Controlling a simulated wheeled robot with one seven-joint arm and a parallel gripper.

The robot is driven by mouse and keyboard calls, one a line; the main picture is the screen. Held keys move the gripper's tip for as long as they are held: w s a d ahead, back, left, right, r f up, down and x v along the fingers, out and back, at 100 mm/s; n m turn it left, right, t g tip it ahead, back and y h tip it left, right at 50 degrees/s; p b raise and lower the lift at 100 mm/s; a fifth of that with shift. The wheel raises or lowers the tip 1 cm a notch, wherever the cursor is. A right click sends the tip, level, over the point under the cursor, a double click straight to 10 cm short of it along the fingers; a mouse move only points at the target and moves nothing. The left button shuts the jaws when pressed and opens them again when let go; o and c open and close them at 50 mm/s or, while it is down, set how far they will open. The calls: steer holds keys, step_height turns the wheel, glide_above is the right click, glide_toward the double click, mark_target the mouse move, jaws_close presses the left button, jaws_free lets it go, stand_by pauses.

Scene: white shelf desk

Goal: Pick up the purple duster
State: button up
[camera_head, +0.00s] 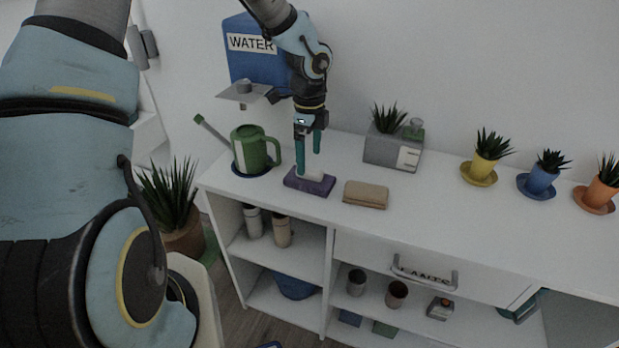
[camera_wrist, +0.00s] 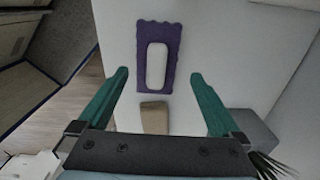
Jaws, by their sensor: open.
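The purple duster (camera_head: 318,184) lies flat on the white desk top near its front edge, with a pale block-like handle on top. In the wrist view the duster (camera_wrist: 170,78) shows whole, with scalloped edges and the white handle in its middle. My gripper (camera_head: 309,170) is open, its two teal fingers pointing down just above the duster. In the wrist view my gripper (camera_wrist: 158,72) has its fingers spread wide to either side of the duster's line. Nothing is between the fingers; I cannot tell the exact height gap.
A tan block (camera_head: 366,194) lies just right of the duster. A green watering can (camera_head: 250,150) stands close on the left. A grey planter box (camera_head: 393,148) stands behind right. Small potted plants, including a yellow pot (camera_head: 483,168), stand farther right. The desk top between is clear.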

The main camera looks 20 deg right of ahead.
mark_target(308, 169)
steer(key=shift+s+a+f+p, duration=0.1)
steer(key=shift+f+p, duration=0.2)
steer(key=shift+f, duration=1.05)
steer(key=shift+s+a+f+p, duration=0.1)
steer(key=shift+f+p, duration=0.2)
steer(key=shift+f, duration=1.05)
steer(key=shift+c, duration=0.2)
steer(key=c, duration=1.2)
steer(key=shift+o, duration=0.2)
step_height(308, 169, up, 10)
steer(key=shift+r+b, duration=0.1)
steer(key=shift+b, duration=0.4)
